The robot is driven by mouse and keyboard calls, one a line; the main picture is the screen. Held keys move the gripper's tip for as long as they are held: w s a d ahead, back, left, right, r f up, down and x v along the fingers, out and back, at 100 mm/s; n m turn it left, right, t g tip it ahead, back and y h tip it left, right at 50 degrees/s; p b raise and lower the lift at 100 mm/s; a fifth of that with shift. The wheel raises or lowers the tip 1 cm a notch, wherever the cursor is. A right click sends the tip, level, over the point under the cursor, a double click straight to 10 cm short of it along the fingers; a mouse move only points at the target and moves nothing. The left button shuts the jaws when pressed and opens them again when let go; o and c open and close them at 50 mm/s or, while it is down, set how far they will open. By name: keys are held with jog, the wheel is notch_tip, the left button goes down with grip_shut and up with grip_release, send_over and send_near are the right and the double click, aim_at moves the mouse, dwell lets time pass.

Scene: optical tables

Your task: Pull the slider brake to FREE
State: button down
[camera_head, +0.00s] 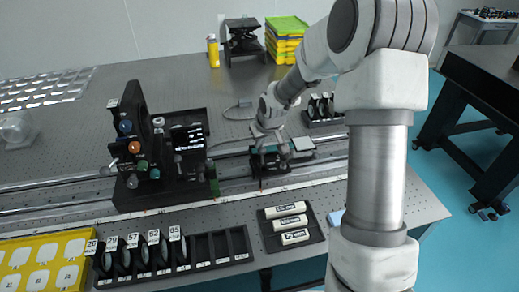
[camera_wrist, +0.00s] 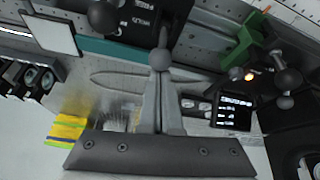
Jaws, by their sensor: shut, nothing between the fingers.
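The slider (camera_head: 268,166) is a dark carriage with a teal strip on the steel rails, right of the big black instrument. In the wrist view its teal strip (camera_wrist: 115,47) crosses behind the fingers. A grey ball knob on a thin stem (camera_wrist: 160,59) shows just beyond my fingertips; I cannot tell whether they touch it. A dark ball knob (camera_wrist: 103,16) is at the upper left, by a black plate with small white lettering too blurred to read. My gripper (camera_wrist: 158,82) is shut and empty, low over the slider; it also shows in the head view (camera_head: 272,152).
A black instrument (camera_head: 150,150) with coloured knobs and a lit display (camera_wrist: 232,111) stands beside the slider. A rack of numbered lenses (camera_head: 170,258), a yellow tray (camera_head: 45,265) and a tray of white labelled cylinders (camera_head: 290,222) line the front.

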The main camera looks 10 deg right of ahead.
jog(key=s+f+t+b, duration=0.1)
jog(key=b, duration=0.2)
jog(key=shift+s+t, duration=0.25)
jog(key=shift+t, duration=0.05)
jog(key=shift+s+r+t+b, duration=0.2)
jog(key=shift+s+t+b, duration=0.4)
jog(key=shift+t+b, duration=0.45)
jog(key=shift+w+r+p, duration=0.15)
jog(key=shift+r+p, duration=0.15)
jog(key=shift+r, duration=0.25)
jog(key=shift+r+g+p, duration=0.25)
jog(key=shift+r+p, duration=0.45)
jog(key=shift+p, duration=0.05)
